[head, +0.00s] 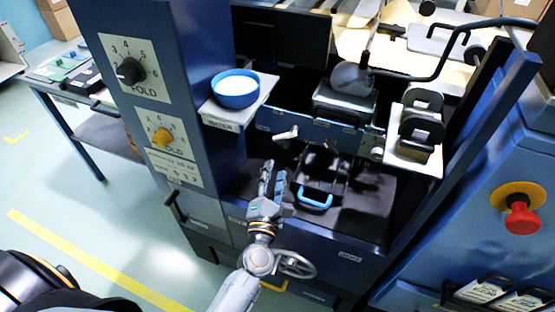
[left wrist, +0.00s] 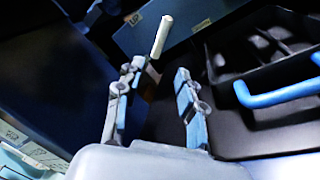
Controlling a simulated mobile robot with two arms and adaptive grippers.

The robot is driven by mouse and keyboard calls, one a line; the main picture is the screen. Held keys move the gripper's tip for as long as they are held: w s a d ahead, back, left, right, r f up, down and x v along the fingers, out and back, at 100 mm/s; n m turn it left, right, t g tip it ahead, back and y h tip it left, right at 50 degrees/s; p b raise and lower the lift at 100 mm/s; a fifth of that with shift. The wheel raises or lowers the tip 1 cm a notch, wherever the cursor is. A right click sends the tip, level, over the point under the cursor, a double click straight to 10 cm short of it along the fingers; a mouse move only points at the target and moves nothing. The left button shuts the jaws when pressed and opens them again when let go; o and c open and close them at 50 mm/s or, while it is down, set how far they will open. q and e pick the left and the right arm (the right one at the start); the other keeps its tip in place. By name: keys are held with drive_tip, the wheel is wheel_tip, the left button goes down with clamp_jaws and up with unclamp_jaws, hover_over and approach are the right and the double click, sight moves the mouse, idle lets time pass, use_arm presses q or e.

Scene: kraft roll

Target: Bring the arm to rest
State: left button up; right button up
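My left gripper (head: 273,172) is in front of the machine's dark bay, left of a black tray with a blue handle (head: 316,203). In the left wrist view the gripper (left wrist: 158,78) has its two fingers apart with nothing between them. The blue handle (left wrist: 280,95) is right of the fingers there, clear of them. A pale lever (left wrist: 162,36) stands beyond the fingertips; its pale end also shows in the head view (head: 287,134). My right gripper is not in view.
A blue bowl with white contents (head: 236,92) stands on a small shelf above left of the gripper. A handwheel (head: 295,264) is just below it. Dials (head: 130,71) are on the left column. A red stop button (head: 521,219) is at right. Floor at left is open.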

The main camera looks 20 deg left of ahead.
use_arm(q)
drive_tip(key=shift+s+d, duration=0.1)
drive_tip(key=shift+s, duration=0.55)
